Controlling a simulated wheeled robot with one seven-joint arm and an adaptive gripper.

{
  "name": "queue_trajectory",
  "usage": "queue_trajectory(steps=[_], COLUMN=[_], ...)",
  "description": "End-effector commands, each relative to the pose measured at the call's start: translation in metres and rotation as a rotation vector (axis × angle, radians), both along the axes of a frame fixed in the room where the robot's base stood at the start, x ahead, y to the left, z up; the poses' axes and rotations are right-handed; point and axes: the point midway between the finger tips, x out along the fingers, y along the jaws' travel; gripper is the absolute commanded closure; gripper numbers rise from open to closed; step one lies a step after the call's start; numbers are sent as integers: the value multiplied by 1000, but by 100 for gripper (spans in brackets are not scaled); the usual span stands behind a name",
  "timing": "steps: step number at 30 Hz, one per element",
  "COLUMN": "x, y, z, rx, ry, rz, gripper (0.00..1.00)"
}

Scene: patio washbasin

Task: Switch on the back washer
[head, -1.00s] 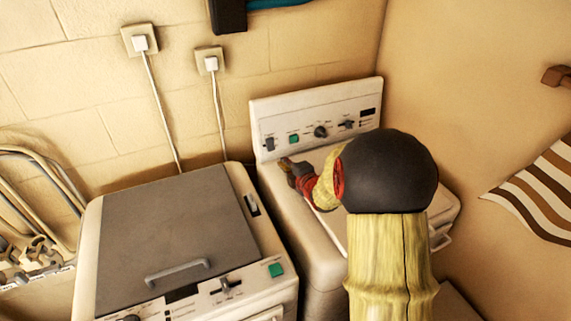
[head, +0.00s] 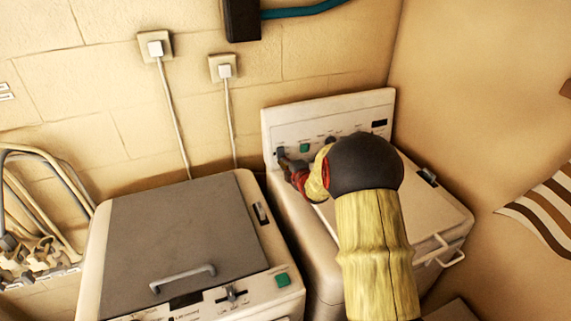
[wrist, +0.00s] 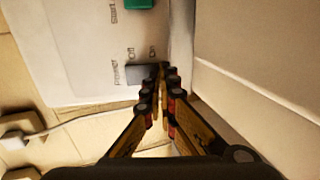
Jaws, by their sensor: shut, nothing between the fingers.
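The back washer (head: 435,190) stands on the right, against the wall, with a raised white control panel (head: 350,112) at its rear. The panel carries a green button (head: 304,148), which also shows at the top of the wrist view (wrist: 138,3), and a grey power switch (wrist: 138,75) with "ON" printed beside it. My gripper (head: 285,157) is shut and empty at the panel's left end. In the wrist view its fingertips (wrist: 160,72) are just right of the switch; whether they touch it I cannot tell. My arm hides part of the panel and lid.
A front washer (head: 180,240) with a grey lid and its own green button stands to the left, a narrow gap between them. Two plugged sockets (head: 155,46) with cables are on the wall. A pipe rack (head: 40,200) is at far left, a striped towel (head: 545,215) at right.

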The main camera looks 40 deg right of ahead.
Motion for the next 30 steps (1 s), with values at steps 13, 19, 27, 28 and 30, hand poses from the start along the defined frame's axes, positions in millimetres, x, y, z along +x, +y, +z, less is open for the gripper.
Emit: queue_trajectory(steps=[13, 19, 27, 28, 30], x=[3, 7, 7, 7, 8], y=[-1, -2, -2, -2, -1], z=[-7, -10, -4, -4, -5], rx=[-8, -20, -20, -20, -20], ry=[-31, -78, -76, -76, -76], rz=[0, 0, 0, 0, 0], gripper=[100, 100, 100, 100, 100])
